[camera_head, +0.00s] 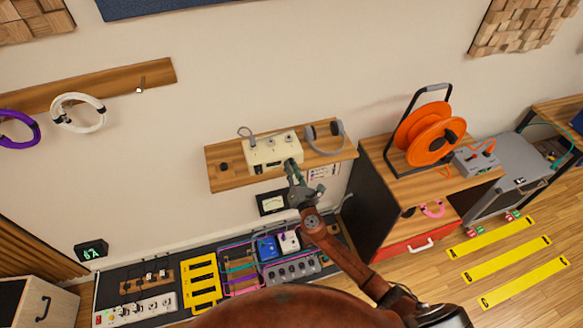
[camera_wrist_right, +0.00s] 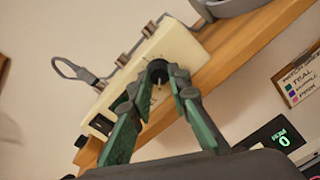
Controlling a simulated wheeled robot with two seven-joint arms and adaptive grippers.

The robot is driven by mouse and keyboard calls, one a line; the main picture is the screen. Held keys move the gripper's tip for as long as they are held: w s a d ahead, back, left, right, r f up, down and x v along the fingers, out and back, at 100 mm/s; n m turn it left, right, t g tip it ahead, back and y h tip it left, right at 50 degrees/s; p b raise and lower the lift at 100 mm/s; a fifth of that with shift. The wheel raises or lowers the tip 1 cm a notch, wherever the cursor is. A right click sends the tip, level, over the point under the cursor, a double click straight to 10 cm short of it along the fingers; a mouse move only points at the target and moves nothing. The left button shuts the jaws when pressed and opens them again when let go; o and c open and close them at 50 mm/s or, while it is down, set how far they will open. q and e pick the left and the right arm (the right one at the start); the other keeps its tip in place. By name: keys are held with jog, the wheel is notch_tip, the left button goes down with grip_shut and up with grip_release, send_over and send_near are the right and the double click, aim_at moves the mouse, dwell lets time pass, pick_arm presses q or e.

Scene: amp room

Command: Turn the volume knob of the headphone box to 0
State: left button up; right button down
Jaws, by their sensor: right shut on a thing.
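The headphone box (camera_head: 262,155) is a cream box on a wooden wall shelf; it also shows tilted in the right wrist view (camera_wrist_right: 125,72). Its dark round volume knob (camera_wrist_right: 158,67) is on the front face. My right gripper (camera_head: 291,168) is at the box front, and in the wrist view its green fingers (camera_wrist_right: 155,80) are shut on the knob, one on each side. The fingers partly cover the knob, and I cannot read its pointer. My left gripper is not in view.
Grey headphones (camera_head: 323,137) lie on the shelf (camera_head: 225,180) right of the box. A cable loop (camera_head: 246,133) rises at its left. A cabinet with an orange reel (camera_head: 430,132) stands to the right. Pedals (camera_head: 268,247) lie below.

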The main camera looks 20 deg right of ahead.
jog(key=shift+f+n, duration=0.15)
jog(key=shift+n, duration=0.35)
jog(key=c, duration=1.8)
grip_release()
jog(key=s, duration=1.2)
jog(key=shift+r, duration=0.2)
